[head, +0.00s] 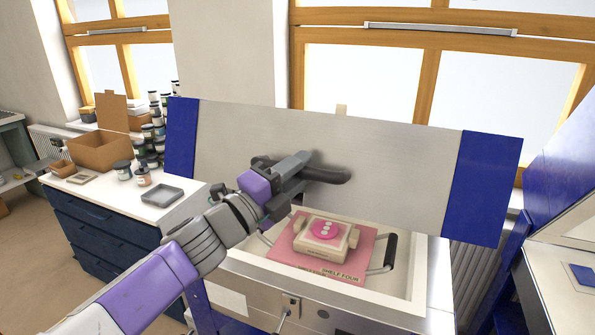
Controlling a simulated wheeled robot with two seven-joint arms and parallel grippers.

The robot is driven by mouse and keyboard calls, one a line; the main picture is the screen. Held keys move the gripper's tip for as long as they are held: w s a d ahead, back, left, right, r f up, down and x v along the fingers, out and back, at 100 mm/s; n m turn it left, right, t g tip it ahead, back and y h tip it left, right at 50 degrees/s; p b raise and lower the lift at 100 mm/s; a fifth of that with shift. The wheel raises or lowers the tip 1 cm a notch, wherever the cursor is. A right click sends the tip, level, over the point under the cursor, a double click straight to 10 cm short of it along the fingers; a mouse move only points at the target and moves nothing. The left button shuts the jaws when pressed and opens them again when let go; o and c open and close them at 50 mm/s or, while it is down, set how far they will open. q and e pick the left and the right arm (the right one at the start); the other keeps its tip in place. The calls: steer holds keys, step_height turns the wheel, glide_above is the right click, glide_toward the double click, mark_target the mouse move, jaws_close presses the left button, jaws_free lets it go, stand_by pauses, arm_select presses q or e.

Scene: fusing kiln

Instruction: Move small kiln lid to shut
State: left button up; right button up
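The small kiln's lid (400,165) is a wide silver panel with blue ends, standing raised and tilted above the open kiln (415,300). A dark bar-like handle (335,175) is on its face near the middle. My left gripper (302,168) is at the left part of this handle, overlapping it in the view. Its fingertips blend with the dark handle, so whether they are shut on it is unclear. My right gripper is not in view.
A left counter holds a cardboard box (100,152), jars and a grey tray (162,195).

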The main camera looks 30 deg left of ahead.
arm_select(q)
steer(key=shift+s, duration=0.1)
steer(key=p+v, duration=0.1)
steer(key=v, duration=0.6)
steer(key=shift+s+p, duration=0.2)
steer(key=shift+p, duration=0.2)
steer(key=shift+a, duration=0.1)
